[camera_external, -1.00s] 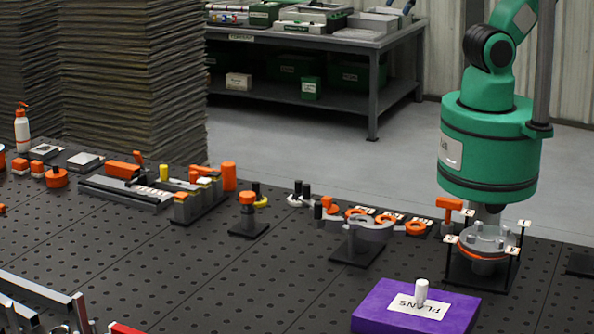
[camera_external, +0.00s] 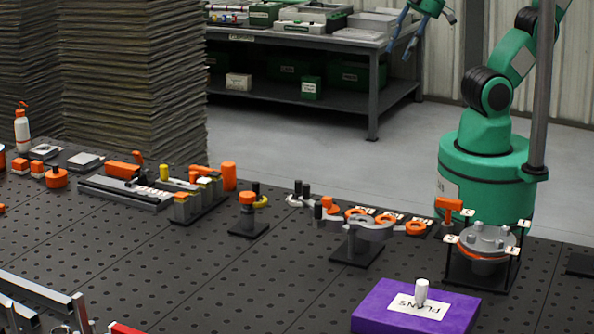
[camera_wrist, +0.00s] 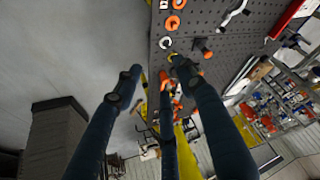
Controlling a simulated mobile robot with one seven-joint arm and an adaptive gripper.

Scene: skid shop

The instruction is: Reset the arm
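My green arm stands on its round base behind the right end of the black bench. My gripper (camera_external: 400,46) hangs in the air at the top of the external view, in front of the grey shelf table's right end. Its blue fingers point down and are apart. In the wrist view my gripper (camera_wrist: 155,72) shows its dark blue fingers spread, with nothing held between them.
The perforated bench (camera_external: 270,280) holds a purple PLANS box (camera_external: 370,312), a flanged fixture (camera_external: 487,243), a grey stand with orange rings (camera_external: 372,228) and several orange parts. A grey table (camera_external: 300,38) and a tall sheet stack (camera_external: 130,80) stand behind.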

